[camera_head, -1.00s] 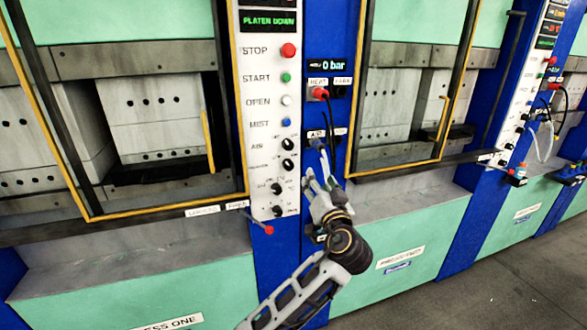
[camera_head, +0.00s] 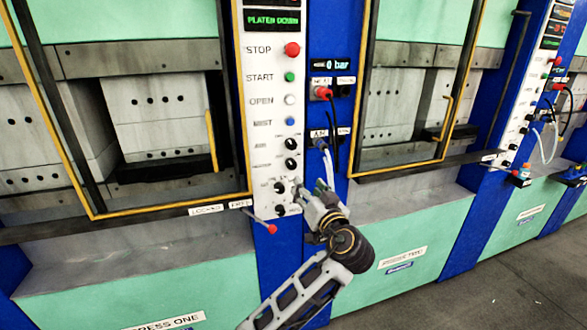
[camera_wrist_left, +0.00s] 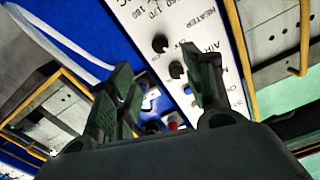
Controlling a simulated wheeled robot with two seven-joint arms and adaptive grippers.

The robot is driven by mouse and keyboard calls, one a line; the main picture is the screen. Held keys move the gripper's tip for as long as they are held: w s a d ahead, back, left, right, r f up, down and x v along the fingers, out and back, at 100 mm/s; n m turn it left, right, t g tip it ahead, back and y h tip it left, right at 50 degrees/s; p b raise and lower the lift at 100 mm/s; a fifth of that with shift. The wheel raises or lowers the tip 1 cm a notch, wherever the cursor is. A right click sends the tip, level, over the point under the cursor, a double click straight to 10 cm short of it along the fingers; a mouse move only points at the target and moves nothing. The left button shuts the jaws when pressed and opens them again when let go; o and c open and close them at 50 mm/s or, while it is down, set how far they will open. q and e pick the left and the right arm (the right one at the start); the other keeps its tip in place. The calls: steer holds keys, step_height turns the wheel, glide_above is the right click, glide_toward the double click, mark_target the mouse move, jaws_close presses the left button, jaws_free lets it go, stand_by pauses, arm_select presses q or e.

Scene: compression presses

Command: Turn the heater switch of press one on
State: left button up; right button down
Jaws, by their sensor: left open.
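The white control panel of press one (camera_head: 263,130) stands upright right of the left press window. Its heater switch (camera_head: 291,163), a small black knob, is under the AIR knob (camera_head: 290,144). In the left wrist view, upside down, the heater knob (camera_wrist_left: 160,43) shows near the HEATER text, beyond the gap between the fingers. My left gripper (camera_head: 312,188) is open and empty, below and right of the heater switch, at the panel's lower right edge. Its spread fingers also show in the left wrist view (camera_wrist_left: 163,70). It looks apart from the knob. My right gripper is not in view.
More knobs (camera_head: 280,187) sit lower on the panel. A red-tipped lever (camera_head: 270,228) sticks out below it. Hoses with a red connector (camera_head: 323,92) hang on the blue column (camera_head: 341,190) at right. The press window has a yellow-edged frame (camera_head: 243,110).

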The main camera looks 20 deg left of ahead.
arm_select(q)
steer(key=p, duration=0.2)
glide_toward(293, 166)
steer(key=x, duration=0.7)
steer(key=shift+a, duration=0.1)
steer(key=shift+x, duration=1.05)
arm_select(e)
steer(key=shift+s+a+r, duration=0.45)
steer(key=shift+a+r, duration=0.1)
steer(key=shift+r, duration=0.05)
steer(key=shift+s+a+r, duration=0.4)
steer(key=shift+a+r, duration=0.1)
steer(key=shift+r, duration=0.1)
arm_select(q)
steer(key=shift+c, duration=0.4)
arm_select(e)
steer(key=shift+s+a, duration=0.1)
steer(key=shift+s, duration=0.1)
arm_select(q)
steer(key=shift+c, duration=1.2)
steer(key=c, duration=0.7)
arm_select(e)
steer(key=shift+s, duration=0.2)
